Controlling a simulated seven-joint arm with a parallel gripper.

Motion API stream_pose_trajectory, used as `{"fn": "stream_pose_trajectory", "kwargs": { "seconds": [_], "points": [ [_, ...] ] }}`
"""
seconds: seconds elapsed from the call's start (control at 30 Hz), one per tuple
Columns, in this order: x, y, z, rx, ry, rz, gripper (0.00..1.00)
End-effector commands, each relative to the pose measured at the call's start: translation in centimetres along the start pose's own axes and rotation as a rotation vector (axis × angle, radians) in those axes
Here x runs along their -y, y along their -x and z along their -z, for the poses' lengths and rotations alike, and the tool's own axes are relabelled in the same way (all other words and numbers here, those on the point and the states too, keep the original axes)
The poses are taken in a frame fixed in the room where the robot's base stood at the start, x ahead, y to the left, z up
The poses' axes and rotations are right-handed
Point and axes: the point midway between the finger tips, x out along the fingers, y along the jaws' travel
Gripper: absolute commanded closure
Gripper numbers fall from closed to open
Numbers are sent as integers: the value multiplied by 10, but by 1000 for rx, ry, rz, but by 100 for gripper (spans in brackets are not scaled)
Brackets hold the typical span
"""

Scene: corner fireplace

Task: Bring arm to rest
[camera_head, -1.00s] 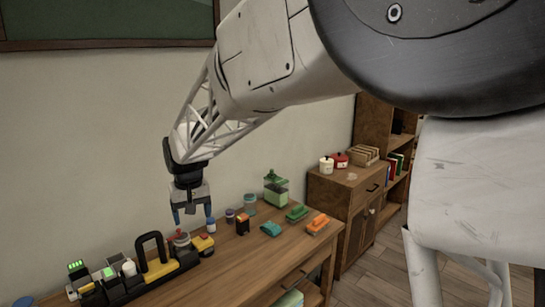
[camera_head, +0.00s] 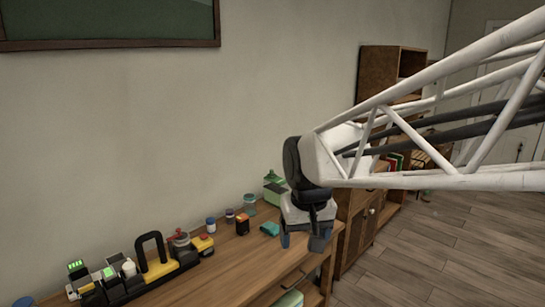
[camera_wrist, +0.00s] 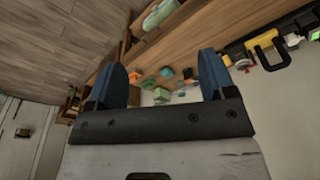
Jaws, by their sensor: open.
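My gripper (camera_head: 308,240) hangs at the right end of the wooden table (camera_head: 240,262) in the head view, in front of part of the tabletop. In the wrist view its two blue fingers (camera_wrist: 162,80) stand wide apart with nothing between them. My arm reaches in from the right side of the head view. The gripper touches no object that I can make out. It hides the right end of the tabletop, where I cannot see what lies behind it.
A black and yellow tool caddy (camera_head: 158,268) stands at the table's left. A teal item (camera_head: 270,229), small jars and a green container (camera_head: 274,186) stand near the wall. A wooden cabinet (camera_head: 358,225) is at the right. Open floor (camera_head: 440,255) lies beyond.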

Motion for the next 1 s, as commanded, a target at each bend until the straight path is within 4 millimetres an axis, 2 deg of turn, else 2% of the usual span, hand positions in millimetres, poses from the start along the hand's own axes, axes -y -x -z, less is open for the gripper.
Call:
{"fn": "stream_pose_trajectory", "kwargs": {
  "seconds": [0.1, 0.3, 0.6, 0.8, 1.0],
  "points": [
    [-20, 4, -31, -13, -37, -7, 23],
    [-46, 4, -83, -28, -93, -19, 23],
    [-72, -3, -158, -52, -174, -39, 23],
    [-80, -9, -190, -62, -208, -48, 23],
    [-82, -12, -200, -63, -220, -51, 23]
  ]
}}
